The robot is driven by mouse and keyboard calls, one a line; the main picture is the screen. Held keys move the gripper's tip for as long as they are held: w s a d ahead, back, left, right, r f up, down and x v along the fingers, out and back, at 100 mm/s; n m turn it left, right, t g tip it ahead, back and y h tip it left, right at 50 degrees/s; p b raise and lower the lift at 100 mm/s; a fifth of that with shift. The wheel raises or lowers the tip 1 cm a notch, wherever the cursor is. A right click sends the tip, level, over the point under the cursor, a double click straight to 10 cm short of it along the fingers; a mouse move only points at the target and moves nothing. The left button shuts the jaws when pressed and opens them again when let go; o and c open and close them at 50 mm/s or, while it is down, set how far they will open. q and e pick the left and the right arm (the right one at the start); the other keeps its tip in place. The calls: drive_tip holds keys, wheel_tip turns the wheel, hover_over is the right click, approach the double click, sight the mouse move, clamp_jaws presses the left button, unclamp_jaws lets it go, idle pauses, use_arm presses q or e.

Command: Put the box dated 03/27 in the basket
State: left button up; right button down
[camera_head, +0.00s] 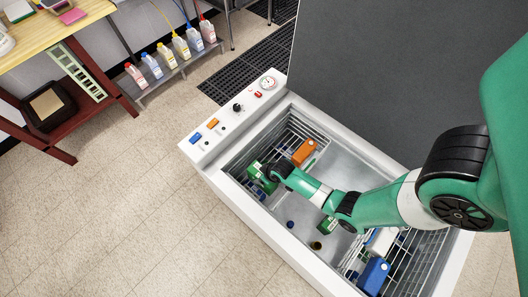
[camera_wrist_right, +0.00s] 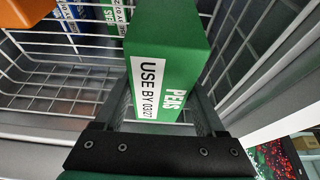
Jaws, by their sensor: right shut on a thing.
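The green box (camera_wrist_right: 170,50) reads PEAS and USE BY 03/27 on its white label in the right wrist view. My right gripper (camera_wrist_right: 165,115) is shut on this box, with a finger at each side. In the head view the green box (camera_head: 261,177) is at the end of my right arm, beside my right gripper (camera_head: 277,173). It is at the near left part of a wire basket (camera_head: 236,166) inside the white chest. In the right wrist view the basket wires (camera_wrist_right: 235,55) show around and behind the box. Whether the box touches the basket is unclear. My left gripper is not in view.
An orange box (camera_head: 303,152) sits in the same basket. Another green box (camera_head: 328,225) is lower in the chest (camera_head: 330,276). A second wire basket at the right holds a blue box (camera_head: 374,277) and a white box (camera_head: 382,240). The chest rim surrounds them.

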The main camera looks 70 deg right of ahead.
drive_tip(key=shift+w+f+b, duration=0.1)
drive_tip(key=shift+f+b, duration=1)
drive_tip(key=shift+f, duration=0.65)
drive_tip(key=shift+f, duration=0.15)
drive_tip(key=shift+c, duration=2.1)
unclamp_jaws()
drive_tip(key=shift+f, duration=0.1)
drive_tip(key=o, duration=0.4)
drive_tip(key=p+v, duration=0.9)
drive_tip(key=v, duration=0.2)
drive_tip(key=shift+r, duration=0.4)
drive_tip(key=shift+s+r+p, duration=0.25)
drive_tip(key=shift+r+p, duration=0.1)
drive_tip(key=shift+p, duration=0.1)
